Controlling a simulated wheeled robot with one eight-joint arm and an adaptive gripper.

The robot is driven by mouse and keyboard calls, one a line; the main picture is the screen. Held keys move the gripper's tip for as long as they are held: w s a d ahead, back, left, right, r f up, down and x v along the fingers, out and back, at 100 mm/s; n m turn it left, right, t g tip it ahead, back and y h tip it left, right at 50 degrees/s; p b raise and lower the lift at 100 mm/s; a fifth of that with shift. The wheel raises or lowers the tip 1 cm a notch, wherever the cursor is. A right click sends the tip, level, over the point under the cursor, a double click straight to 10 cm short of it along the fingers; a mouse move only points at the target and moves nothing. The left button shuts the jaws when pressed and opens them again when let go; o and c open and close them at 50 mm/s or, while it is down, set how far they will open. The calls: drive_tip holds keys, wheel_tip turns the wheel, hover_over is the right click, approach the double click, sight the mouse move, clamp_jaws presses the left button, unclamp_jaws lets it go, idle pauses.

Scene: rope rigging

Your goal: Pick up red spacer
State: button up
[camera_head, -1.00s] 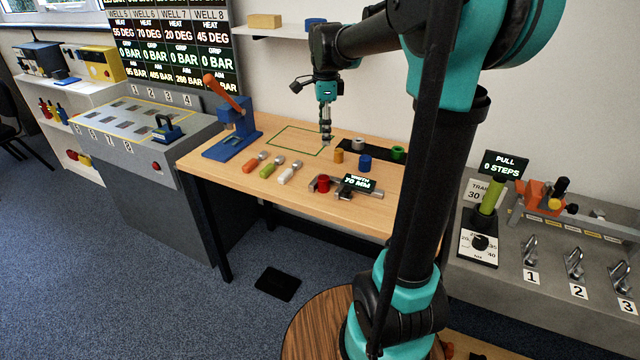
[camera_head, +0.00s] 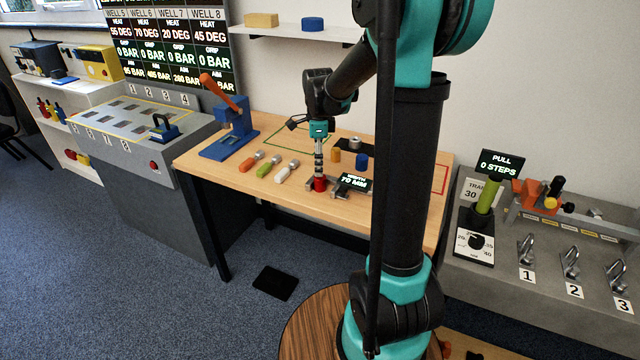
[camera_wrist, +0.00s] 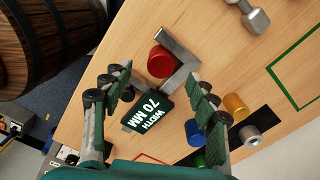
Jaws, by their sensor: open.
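The red spacer (camera_head: 320,184) is a short cylinder on the wooden table. In the wrist view the red spacer (camera_wrist: 160,64) stands in the corner of a grey L-shaped bracket (camera_wrist: 184,56), close to its arms. My gripper (camera_head: 319,172) points down just above the spacer in the head view. In the wrist view my gripper (camera_wrist: 156,77) is open, with its fingers to either side and the spacer seen between and just beyond the tips. Nothing is between the fingers. I cannot tell the exact height gap.
A sign reading WIDTH 70 MM (camera_wrist: 151,109) stands close beside the spacer. Yellow (camera_wrist: 235,104), blue (camera_wrist: 196,132) and grey (camera_wrist: 250,134) cylinders stand nearby. Coloured-handled tools (camera_head: 270,165) lie to the left, near a blue press (camera_head: 230,135) with an orange lever.

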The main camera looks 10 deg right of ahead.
sight(320, 183)
drive_tip(key=f, duration=0.5)
drive_tip(key=shift+w+d, duration=0.1)
drive_tip(key=shift+d, duration=0.15)
clamp_jaws()
